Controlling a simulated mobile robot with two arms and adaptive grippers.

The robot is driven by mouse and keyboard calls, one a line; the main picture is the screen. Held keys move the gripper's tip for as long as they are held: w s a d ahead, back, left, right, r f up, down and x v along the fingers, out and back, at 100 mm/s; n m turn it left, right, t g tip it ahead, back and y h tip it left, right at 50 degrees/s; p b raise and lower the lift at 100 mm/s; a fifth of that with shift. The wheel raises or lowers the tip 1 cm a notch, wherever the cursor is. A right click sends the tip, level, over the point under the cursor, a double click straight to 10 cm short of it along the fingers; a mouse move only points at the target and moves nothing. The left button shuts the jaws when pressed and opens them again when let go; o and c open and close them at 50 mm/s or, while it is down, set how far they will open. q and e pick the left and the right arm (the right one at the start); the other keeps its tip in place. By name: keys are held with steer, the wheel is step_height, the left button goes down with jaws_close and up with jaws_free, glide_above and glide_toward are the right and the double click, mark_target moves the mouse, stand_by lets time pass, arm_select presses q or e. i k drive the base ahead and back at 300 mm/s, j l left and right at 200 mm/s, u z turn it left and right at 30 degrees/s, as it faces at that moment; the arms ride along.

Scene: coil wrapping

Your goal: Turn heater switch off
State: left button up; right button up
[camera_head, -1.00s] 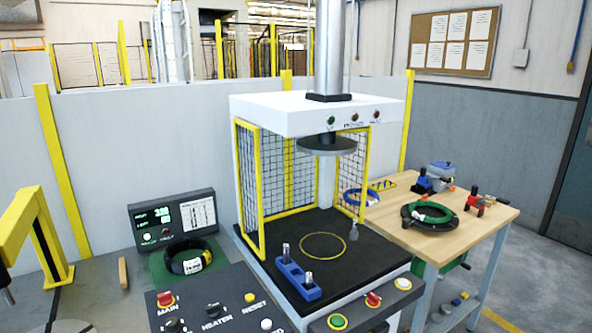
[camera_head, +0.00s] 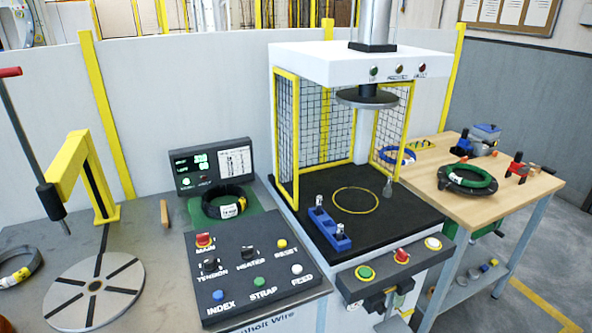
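The heater switch (camera_head: 248,254) is a small black knob on the dark control panel (camera_head: 258,286) at the bottom centre, with the word HEATER printed under it. It stands between the tension knob (camera_head: 209,265) on its left and the yellow reset button (camera_head: 281,243) on its right. The red main switch (camera_head: 204,241) is at the panel's upper left. Which way the heater knob points is too small to tell. Neither of my grippers shows in the view.
Blue, green and white buttons line the panel's front. Behind it are a display box (camera_head: 211,164) and a wrapped coil (camera_head: 223,203). A slotted turntable (camera_head: 93,290) lies left, the caged press (camera_head: 415,215) right, and a wooden table (camera_head: 525,186) beyond. The space above the panel is clear.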

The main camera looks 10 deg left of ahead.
mark_target(247, 253)
steer(key=j+z, duration=0.15)
steer(key=j, duration=0.25)
steer(key=k+j+z, duration=0.2)
steer(key=j, duration=0.2)
steer(key=j+z, duration=0.15)
steer(key=j, duration=0.25)
steer(key=k+j+z, duration=0.2)
steer(key=j, duration=0.2)
steer(key=i, duration=0.1)
